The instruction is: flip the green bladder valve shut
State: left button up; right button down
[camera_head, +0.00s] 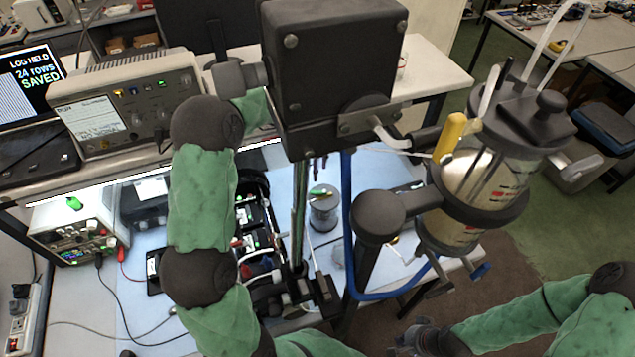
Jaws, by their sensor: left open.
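The sealed clear cylinder (463,226) with its dark lid and black knob (551,102) is held in a dark ring clamp at the right. A yellow handle (450,137) stands on its near left side, and a blue tap handle (481,271) shows below it. I cannot make out a green bladder valve on it. My left arm rises in green sleeves at the left and passes behind a black box, which hides its gripper. My right gripper (422,339) is low at the bottom edge, below and apart from the cylinder; its finger opening is unclear.
The black box (333,70) hangs on a metal post (299,215) left of the cylinder. A blue tube (349,240) loops beneath. A bench instrument (128,103) and a white power unit (75,230) stand left. Cables and tools crowd the blue mat (140,320). Floor shows at right.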

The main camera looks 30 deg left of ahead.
aim_at(318, 193)
pick_arm(q)
notch_tip(318, 193, down, 10)
jog(key=shift+f+p, duration=0.1)
jog(key=shift+p, duration=0.45)
grip_shut()
